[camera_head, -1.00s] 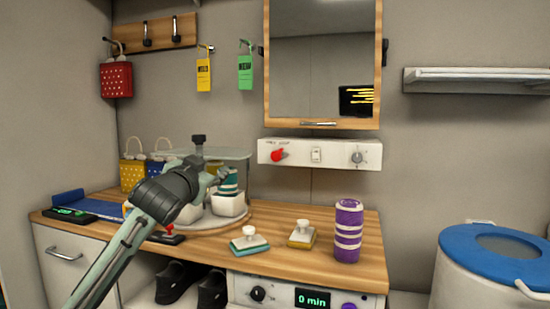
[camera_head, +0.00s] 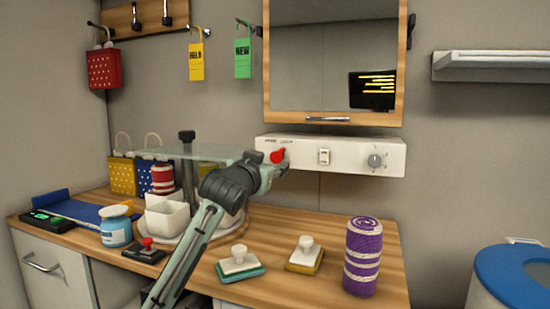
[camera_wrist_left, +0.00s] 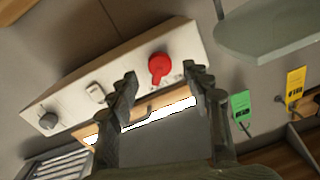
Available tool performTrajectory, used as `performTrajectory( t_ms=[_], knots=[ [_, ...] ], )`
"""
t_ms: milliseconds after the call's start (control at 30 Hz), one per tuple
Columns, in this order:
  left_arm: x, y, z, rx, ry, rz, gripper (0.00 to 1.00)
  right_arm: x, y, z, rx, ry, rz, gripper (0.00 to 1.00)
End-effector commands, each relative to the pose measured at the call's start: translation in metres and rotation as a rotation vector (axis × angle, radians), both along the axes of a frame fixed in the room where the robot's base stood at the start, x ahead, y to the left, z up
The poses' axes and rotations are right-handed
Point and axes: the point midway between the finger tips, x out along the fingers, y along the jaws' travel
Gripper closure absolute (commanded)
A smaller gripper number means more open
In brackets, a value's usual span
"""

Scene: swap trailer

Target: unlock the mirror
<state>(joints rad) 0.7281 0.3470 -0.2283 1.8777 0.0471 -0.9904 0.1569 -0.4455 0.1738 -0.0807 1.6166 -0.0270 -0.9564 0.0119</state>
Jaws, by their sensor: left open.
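The mirror (camera_head: 320,65) hangs on the wall in a wooden frame, with a metal handle at its bottom edge. Below it is a white panel (camera_head: 340,154) with a red knob (camera_head: 278,156), a white switch (camera_head: 324,156) and a grey dial (camera_head: 377,160). My left gripper (camera_head: 277,167) is in front of the panel's left end, close to the red knob. In the left wrist view the fingers (camera_wrist_left: 160,85) are spread, with the red knob (camera_wrist_left: 160,66) beyond and between their tips. I cannot tell if a finger touches it. My right gripper is not in view.
A glass shelf (camera_head: 190,153) is just left of the gripper. A green tag (camera_head: 243,58) hangs above.

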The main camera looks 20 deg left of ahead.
Motion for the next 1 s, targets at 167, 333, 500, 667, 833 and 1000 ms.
performTrajectory(
  t_ms=[167, 333, 500, 667, 833, 1000],
  knots=[
    [0.025, 0.000, 0.001, 0.000, 0.000, 0.000, 0.51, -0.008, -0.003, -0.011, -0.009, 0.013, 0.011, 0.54],
    [0.035, 0.000, 0.000, 0.000, 0.000, 0.000, 0.51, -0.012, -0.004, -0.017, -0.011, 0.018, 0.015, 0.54],
    [0.036, 0.000, 0.000, 0.001, -0.001, 0.000, 0.51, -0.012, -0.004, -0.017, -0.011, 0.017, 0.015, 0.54],
    [0.035, 0.000, 0.000, 0.000, -0.001, 0.000, 0.62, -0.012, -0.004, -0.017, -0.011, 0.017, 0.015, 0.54],
    [0.035, 0.000, 0.000, 0.000, 0.000, 0.000, 0.83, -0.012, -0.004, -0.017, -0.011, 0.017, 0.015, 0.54],
    [0.035, 0.000, 0.000, 0.000, 0.000, 0.000, 1.00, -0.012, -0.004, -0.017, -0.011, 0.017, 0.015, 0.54]
  ],
)
